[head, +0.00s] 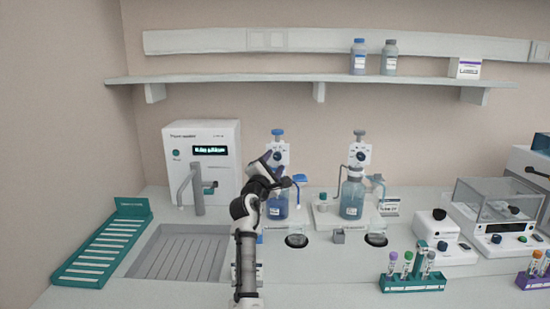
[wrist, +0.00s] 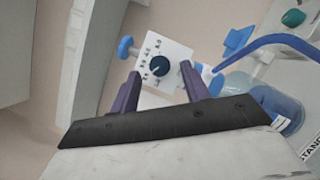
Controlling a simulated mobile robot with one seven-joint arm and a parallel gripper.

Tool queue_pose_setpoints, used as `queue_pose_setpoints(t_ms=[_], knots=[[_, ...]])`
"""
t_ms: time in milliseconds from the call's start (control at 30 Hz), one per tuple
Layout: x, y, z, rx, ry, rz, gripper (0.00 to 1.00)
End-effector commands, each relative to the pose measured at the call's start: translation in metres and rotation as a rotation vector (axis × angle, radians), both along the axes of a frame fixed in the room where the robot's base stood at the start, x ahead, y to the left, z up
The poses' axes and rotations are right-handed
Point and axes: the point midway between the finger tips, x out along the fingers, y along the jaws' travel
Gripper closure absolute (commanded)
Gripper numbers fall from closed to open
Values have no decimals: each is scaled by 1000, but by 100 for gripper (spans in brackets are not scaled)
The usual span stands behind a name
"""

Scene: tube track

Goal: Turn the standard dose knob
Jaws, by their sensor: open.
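The left bottle-top dispenser has a blue cap (head: 277,132), a white dial plate (wrist: 178,52) and a bottle of blue liquid (head: 278,207). Its dark round dose knob (wrist: 160,66) faces my camera in the wrist view, with numbers printed around it. My gripper (wrist: 160,72) is open, and its two purple fingers lie left and right of the knob in that view. I cannot tell whether they touch it. In the head view my gripper (head: 272,162) is in front of the dial plate and partly hides it. A partly cut-off label starting "STAN" (wrist: 311,151) shows in the wrist view.
A second dispenser (head: 353,195) with a grey cap stands to the right. A white machine (head: 203,135) stands left, a shelf (head: 230,84) hangs above, and tube racks (head: 413,282) stand front right.

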Motion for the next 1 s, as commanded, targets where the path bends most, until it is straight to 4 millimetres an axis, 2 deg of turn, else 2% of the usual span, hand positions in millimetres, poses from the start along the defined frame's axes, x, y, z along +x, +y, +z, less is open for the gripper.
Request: queue_pose_setpoints(t_ms=[200, 567, 900, 1000], knots=[[15, -5, 4, 0, 0, 1, 54], [18, -5, 4, 1, 0, 2, 55], [17, -5, 4, 0, 0, 2, 98], [17, -5, 4, 1, 0, 3, 98]])
